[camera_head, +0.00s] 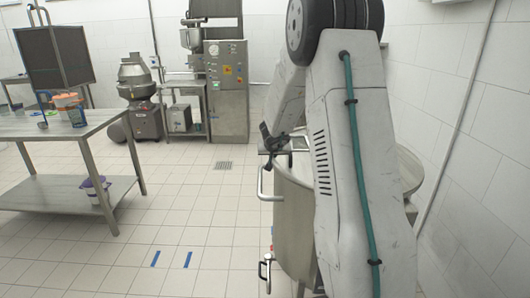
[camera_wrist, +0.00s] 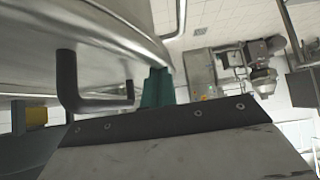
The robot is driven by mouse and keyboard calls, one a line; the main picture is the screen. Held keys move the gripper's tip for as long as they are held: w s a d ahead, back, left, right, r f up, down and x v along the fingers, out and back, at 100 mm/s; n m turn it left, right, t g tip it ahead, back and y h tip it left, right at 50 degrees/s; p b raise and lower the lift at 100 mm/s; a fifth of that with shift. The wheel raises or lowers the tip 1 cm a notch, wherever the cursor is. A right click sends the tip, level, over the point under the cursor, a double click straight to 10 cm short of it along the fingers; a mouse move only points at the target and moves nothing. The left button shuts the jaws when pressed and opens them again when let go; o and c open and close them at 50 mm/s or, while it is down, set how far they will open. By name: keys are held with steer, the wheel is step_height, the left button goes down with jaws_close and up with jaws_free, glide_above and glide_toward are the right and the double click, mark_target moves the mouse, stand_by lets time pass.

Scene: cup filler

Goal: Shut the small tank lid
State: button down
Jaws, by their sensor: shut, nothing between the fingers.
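The steel tank (camera_head: 295,220) stands at the right in the head view, largely hidden behind my arm. Part of its rounded top (camera_head: 409,170) shows to the right of the arm. I cannot make out the small lid or its angle. My gripper (camera_head: 268,140) is the dark shape beyond the arm, at the left of the tank's top. It is shut and empty. In the wrist view, curved steel (camera_wrist: 80,35) fills the upper left, with a dark bent bar (camera_wrist: 68,85) in front of it. I cannot tell whether the gripper touches the tank.
Bent metal handles (camera_head: 264,182) stick out from the tank's left side. A steel table (camera_head: 60,128) with several items stands at the left. A mixer (camera_head: 138,80) and a control cabinet (camera_head: 228,90) stand at the back. The tiled floor (camera_head: 190,205) between is clear. A white wall closes the right.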

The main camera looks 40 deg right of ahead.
steer(key=shift+s+a+f, duration=0.1)
steer(key=shift+s+f, duration=0.05)
steer(key=shift+f, duration=0.2)
steer(key=v, duration=1)
steer(key=shift+r, duration=0.3)
